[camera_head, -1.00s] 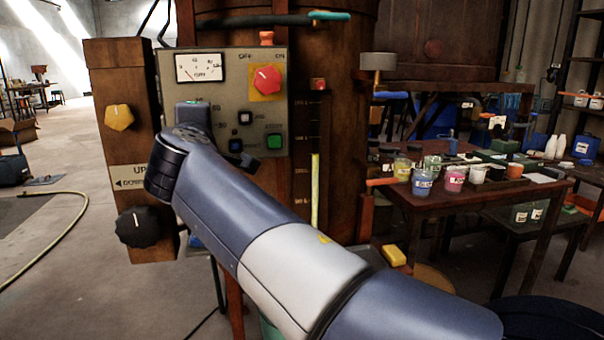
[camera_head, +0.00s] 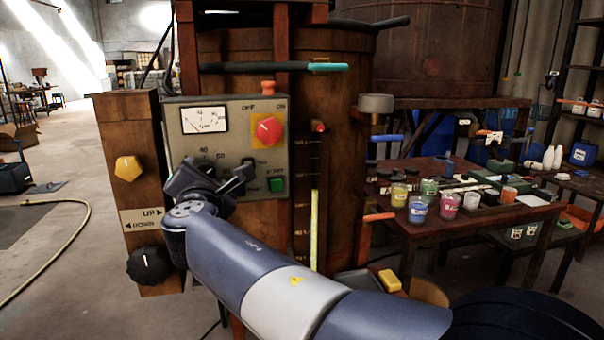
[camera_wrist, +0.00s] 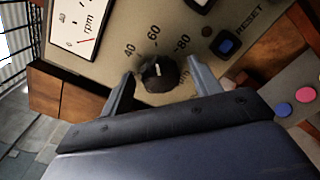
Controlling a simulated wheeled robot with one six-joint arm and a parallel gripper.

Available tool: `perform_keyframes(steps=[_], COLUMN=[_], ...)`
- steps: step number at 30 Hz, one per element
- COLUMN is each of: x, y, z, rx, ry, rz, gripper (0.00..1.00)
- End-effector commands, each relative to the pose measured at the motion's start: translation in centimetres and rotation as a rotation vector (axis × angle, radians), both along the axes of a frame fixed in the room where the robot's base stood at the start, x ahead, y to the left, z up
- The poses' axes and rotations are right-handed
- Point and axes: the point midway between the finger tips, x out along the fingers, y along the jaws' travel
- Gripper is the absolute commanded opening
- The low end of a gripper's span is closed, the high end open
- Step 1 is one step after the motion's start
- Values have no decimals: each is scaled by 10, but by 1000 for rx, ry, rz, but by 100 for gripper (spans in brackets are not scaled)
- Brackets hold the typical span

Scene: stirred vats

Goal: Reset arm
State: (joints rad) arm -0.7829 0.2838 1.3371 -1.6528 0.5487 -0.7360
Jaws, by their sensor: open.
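My gripper (camera_head: 230,185) is in front of the control panel (camera_head: 240,112) of the vat, covering part of its lower half. In the wrist view my gripper (camera_wrist: 155,85) is open, its two fingers on either side of a black dial (camera_wrist: 160,73) marked 40, 60 and 80. Nothing is held. I cannot tell whether the fingers touch the dial. A blue button (camera_wrist: 227,45) beside the word RESET is to the right of the dial. The panel also carries an rpm meter (camera_head: 204,119), a red knob (camera_head: 267,129) on a yellow plate, and a green button (camera_head: 276,184).
A wooden post left of the panel has a yellow knob (camera_head: 128,168) and a black knob (camera_head: 149,266). A teal-ended lever (camera_head: 328,67) juts out above the panel. A table (camera_head: 400,236) with several paint cups stands right. The floor at left holds a hose (camera_head: 62,247).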

Motion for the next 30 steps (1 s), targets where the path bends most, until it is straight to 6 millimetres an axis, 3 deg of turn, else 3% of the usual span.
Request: perform_keyframes(steps=[30], x=[0], y=[0], z=[3], rx=[-748], ry=[-179], rz=[0], gripper=[59])
